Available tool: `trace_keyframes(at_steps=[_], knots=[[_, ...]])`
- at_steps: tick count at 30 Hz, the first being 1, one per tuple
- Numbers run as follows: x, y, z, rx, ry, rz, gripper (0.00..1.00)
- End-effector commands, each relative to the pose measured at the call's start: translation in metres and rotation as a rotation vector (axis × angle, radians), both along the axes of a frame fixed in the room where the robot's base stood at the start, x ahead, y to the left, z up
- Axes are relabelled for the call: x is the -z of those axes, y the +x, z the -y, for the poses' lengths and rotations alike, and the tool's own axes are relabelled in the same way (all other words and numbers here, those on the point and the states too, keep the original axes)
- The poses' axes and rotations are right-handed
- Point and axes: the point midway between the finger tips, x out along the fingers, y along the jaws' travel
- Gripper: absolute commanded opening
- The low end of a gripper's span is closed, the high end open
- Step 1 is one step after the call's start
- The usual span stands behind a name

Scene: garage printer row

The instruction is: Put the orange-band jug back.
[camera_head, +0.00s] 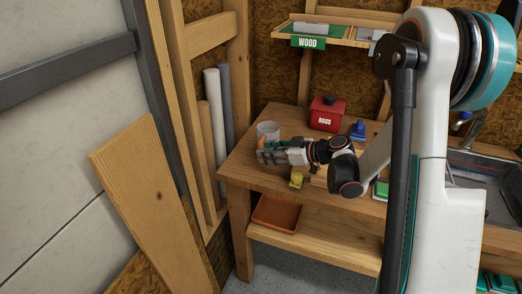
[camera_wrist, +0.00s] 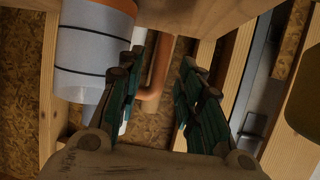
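In the wrist view, a whitish jug (camera_wrist: 92,62) with an orange band and thin dark lines stands just left of my fingers.
A red box (camera_head: 325,113) and a blue item (camera_head: 358,131) stand behind my wrist. A small yellow object (camera_head: 296,180) is at the bench (camera_head: 238,164) front edge. An orange tray (camera_head: 277,213) lies on the lower shelf. A shelf labelled WOOD (camera_head: 308,43) hangs above. A sink (camera_head: 485,172) is right.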

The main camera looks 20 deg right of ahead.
Motion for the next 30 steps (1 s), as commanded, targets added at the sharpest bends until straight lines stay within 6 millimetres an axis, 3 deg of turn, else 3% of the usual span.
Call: trace_keyframes(at_steps=[3, 12, 18, 30], knots=[[-0.014, -0.018, 0.020, 0.004, 0.000, 0.000, 0.34], [-0.033, -0.054, 0.054, 0.003, -0.001, -0.001, 0.34], [-0.037, -0.064, 0.063, 0.001, -0.001, 0.001, 0.34], [-0.037, -0.064, 0.063, 0.000, -0.001, 0.001, 0.34]])
